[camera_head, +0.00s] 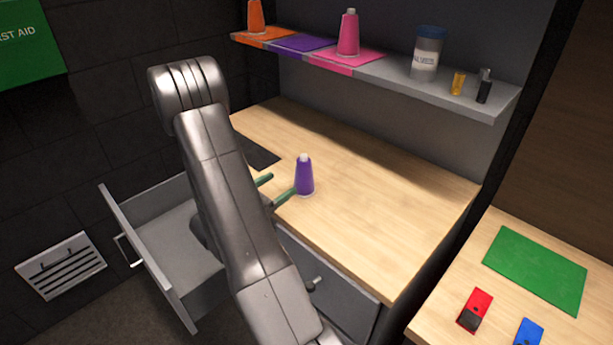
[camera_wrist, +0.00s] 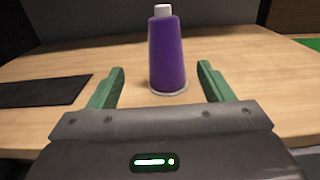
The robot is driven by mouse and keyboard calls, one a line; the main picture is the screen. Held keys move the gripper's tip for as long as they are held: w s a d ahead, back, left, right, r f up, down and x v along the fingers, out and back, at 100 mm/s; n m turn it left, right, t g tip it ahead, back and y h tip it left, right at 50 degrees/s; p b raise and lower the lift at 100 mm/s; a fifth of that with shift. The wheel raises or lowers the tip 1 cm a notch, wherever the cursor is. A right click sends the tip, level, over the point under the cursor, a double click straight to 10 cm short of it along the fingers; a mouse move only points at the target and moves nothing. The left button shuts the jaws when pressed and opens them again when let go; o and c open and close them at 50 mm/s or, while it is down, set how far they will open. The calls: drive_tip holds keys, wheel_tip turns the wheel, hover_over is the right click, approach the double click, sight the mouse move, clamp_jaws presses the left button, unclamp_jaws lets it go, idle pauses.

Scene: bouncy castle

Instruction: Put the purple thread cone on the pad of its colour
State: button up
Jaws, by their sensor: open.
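The purple thread cone (camera_head: 304,176) stands upright on the wooden counter, near its front edge. In the wrist view the cone (camera_wrist: 167,52) is straight ahead, just beyond and between my two green fingertips. My gripper (camera_head: 269,188) is open and empty, low over the counter to the left of the cone in the head view. The wrist view shows the open fingers (camera_wrist: 160,86) apart. The purple pad (camera_head: 302,43) lies on the grey shelf, between the orange pad (camera_head: 262,33) and the pink pad (camera_head: 349,61). The purple pad is bare.
The shelf (camera_head: 415,89) also holds an orange cone (camera_head: 256,17), a pink cone (camera_head: 348,35), a white jar (camera_head: 426,54) and two small items. A drawer (camera_head: 150,262) stands open below. A dark mat (camera_wrist: 42,91) lies left. The counter right of the cone is clear.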

sight(297, 175)
drive_tip(key=x, duration=0.4)
drive_tip(key=shift+w+d+p, duration=0.25)
drive_tip(key=shift+d+p, duration=0.05)
drive_tip(key=shift+p, duration=0.1)
drive_tip(key=x, duration=0.1)
drive_tip(key=p+x, duration=0.1)
drive_tip(key=x, duration=0.2)
drive_tip(key=shift+s+d+p, duration=0.2)
drive_tip(key=shift+d+p, duration=0.15)
drive_tip(key=shift+p, duration=0.05)
drive_tip(key=shift+w+d+f, duration=0.15)
drive_tip(key=shift+w+d, duration=0.15)
drive_tip(key=c, duration=1.3)
drive_tip(key=shift+o, duration=0.2)
drive_tip(key=shift+r, duration=0.2)
drive_tip(key=shift+r+b, duration=0.55)
drive_tip(key=shift+r, duration=4.25)
